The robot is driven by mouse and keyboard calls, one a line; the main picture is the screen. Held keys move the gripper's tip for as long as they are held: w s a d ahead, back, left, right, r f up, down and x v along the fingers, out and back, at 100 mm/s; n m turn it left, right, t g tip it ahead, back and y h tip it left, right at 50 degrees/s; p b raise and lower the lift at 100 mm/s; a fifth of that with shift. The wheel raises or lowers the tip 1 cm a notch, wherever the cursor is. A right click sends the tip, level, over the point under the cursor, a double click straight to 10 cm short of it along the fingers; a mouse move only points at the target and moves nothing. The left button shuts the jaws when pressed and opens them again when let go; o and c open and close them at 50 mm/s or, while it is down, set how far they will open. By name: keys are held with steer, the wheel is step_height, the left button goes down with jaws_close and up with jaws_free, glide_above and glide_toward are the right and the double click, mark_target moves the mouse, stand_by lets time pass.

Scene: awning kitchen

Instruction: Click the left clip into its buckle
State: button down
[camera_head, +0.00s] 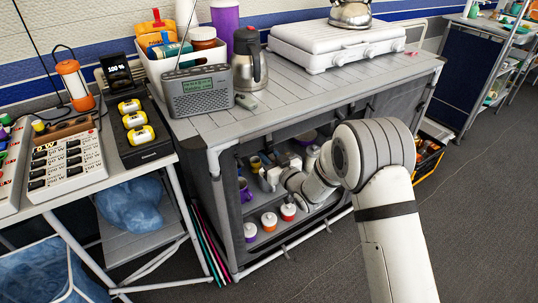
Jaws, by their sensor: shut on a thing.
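My gripper (268,179) is small and partly blurred in the head view. It reaches into the open front of the grey camp-kitchen cabinet (228,205), in its upper left part, among items on the shelf. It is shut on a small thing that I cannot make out. The left clip and its buckle are too small or hidden to tell apart here. My forearm covers the right part of the cabinet opening.
Several lidded jars (269,221) stand on the lower shelf, below my gripper. A purple mug (245,190) is just to its left. A radio (198,91), a steel flask (249,62) and a white stove (338,42) stand on the slatted top. Open floor lies in front.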

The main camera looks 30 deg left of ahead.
steer(key=shift+w+r, duration=0.25)
steer(key=shift+r, duration=0.2)
steer(key=c, duration=1.4)
jaws_free()
steer(key=shift+c, duration=0.2)
steer(key=shift+o, duration=0.6)
steer(key=shift+s+f, duration=0.1)
steer(key=shift+f, duration=0.05)
steer(key=shift+d, duration=0.15)
steer(key=v, duration=0.7)
steer(key=shift+s+d+p, duration=0.2)
steer(key=shift+d+p, duration=0.1)
steer(key=shift+p, duration=0.1)
